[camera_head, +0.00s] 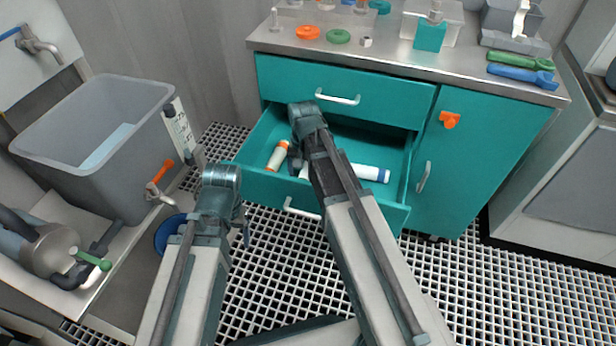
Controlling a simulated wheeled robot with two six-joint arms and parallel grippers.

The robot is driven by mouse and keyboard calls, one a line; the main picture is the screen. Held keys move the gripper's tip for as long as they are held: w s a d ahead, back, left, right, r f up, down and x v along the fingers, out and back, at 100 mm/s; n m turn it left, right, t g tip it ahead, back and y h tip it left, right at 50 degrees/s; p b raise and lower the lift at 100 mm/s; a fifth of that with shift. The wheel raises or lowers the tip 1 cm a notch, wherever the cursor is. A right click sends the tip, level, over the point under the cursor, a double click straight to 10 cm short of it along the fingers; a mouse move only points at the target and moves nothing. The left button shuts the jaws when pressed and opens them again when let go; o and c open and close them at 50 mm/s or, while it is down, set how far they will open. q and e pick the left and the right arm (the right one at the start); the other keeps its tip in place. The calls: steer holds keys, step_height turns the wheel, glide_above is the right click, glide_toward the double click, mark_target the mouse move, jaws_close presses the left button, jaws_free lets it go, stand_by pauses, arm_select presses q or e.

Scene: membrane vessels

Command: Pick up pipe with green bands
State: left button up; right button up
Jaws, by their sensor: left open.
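The open teal drawer (256,184) holds a white pipe with an orange band (278,156) on its left side. A white pipe with a blue band (370,174) lies to the right, partly behind my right arm. Another white piece shows beside my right wrist; I cannot tell whether it is part of the same pipe. I see no green bands on any pipe. My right gripper (295,158) hangs over the drawer beside the orange-banded pipe, small and mostly hidden by its wrist. My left gripper (244,232) is open and empty, in front of the drawer over the grating.
The counter (450,68) above carries orange and green rings, a teal block and green and blue tools (522,72). A grey tank (95,135) and a pump with a green handle stand at left. A drawer above is shut. The grating floor (500,285) is clear at right.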

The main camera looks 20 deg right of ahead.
mark_target(305, 175)
steer(key=shift+f, duration=0.2)
jaws_close()
stand_by(0.3)
step_height(305, 175, up, 10)
steer(key=p, duration=1)
